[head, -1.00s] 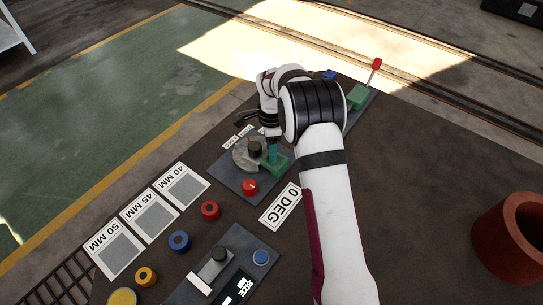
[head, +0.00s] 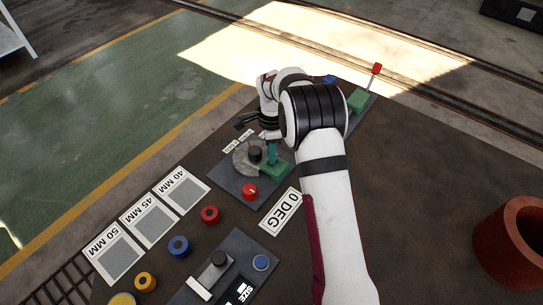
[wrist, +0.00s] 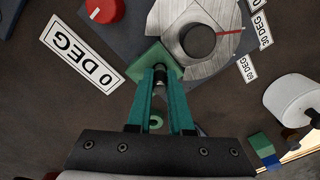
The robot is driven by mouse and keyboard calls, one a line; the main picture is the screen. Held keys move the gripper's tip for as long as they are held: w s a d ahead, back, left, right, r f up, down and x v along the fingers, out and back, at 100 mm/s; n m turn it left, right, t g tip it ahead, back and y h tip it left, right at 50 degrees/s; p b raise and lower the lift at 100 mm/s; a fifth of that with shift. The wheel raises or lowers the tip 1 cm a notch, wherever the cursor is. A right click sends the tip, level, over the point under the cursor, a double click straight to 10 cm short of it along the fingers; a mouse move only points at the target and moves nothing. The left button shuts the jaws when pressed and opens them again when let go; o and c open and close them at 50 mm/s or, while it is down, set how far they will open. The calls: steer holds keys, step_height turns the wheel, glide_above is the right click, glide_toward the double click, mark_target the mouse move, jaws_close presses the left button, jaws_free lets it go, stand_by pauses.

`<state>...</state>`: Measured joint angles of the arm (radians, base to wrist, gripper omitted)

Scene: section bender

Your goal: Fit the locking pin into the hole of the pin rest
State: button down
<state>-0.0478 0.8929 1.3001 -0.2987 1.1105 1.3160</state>
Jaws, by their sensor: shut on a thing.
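My gripper (wrist: 158,74) has two teal fingers closed on the locking pin (wrist: 159,82), a dark slim cylinder that shows only in part between them. The fingertips are over a square green block (wrist: 176,69) beside the grey disc. I cannot tell whether the pin's lower end is inside the block or above it. A small green ring with a hole (wrist: 156,122) shows between the fingers, lower in the wrist view; it may be the pin rest, but I cannot be sure. In the head view my gripper (head: 271,159) reaches down at the green block (head: 279,170).
The grey disc (wrist: 172,25) has a dark hub (wrist: 198,41) and a red pointer line. A red knob (head: 250,191) and the 0 DEG label (head: 283,212) are close by. Another green block (head: 358,100) bears a red-tipped lever. A red pipe (head: 518,235) stands far right.

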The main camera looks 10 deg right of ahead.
step_height(320, 180, up, 3)
steer(key=s+d+r, duration=0.2)
steer(key=s+d, duration=0.1)
steer(key=d, duration=0.4)
steer(key=s+d+r, duration=0.2)
steer(key=d, duration=0.5)
steer(key=s+d+r, duration=0.3)
steer(key=d, duration=0.4)
steer(key=shift+w+a+f, duration=1.25)
steer(key=shift+w+f, duration=0.05)
steer(key=shift+f, duration=0.55)
steer(key=shift+w+a+f, duration=1.2)
steer(key=shift+w+f, duration=0.1)
steer(key=shift+f, duration=0.6)
steer(key=shift+w+a+f, duration=1.25)
steer(key=shift+w+f, duration=0.05)
steer(key=shift+f, duration=0.55)
steer(key=shift+f, duration=0.1)
steer(key=c, duration=0.8)
jaws_free()
